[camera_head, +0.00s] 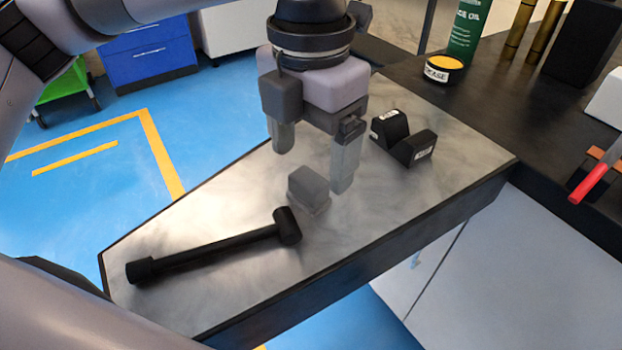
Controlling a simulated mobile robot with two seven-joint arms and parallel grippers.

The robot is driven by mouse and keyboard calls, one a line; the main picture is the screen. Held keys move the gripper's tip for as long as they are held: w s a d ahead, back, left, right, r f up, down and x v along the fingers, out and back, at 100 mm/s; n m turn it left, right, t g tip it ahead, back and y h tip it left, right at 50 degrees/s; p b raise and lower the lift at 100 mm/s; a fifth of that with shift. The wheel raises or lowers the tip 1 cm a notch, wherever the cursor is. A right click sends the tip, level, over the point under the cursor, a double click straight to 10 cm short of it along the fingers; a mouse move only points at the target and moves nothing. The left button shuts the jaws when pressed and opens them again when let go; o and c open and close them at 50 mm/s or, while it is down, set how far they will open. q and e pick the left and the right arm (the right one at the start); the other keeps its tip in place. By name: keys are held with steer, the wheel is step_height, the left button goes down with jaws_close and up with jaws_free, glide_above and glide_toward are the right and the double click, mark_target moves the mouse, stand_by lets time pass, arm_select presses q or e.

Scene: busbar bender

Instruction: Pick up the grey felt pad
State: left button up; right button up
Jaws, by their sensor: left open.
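The grey felt pad (308,187) appears as a small grey block on the metal-topped bench, near the middle of the view. My left gripper (312,168) points down just above it, its two fingers apart and nothing between them. One finger is to the left and behind the pad, the other to its right. I cannot tell whether the fingertips reach down to the pad's height. My right gripper is not in view.
A black mallet (215,251) lies in front of the pad. A black V-shaped block (405,141) sits to the right. The dark counter (490,105) holds a green bottle (466,32), a yellow-lidded tin (443,69) and a red-handled tool (588,184).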

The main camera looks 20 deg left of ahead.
mark_target(309, 178)
arm_select(q)
step_height(309, 178, down, 4)
steer(key=shift+s+a+f, duration=0.15)
steer(key=shift+f, duration=0.1)
steer(key=shift+c, duration=0.3)
steer(key=c, duration=1.1)
steer(key=shift+o, duration=0.2)
steer(key=shift+r, duration=0.1)
step_height(309, 178, up, 20)
steer(key=p, duration=0.1)
steer(key=shift+p, duration=0.3)
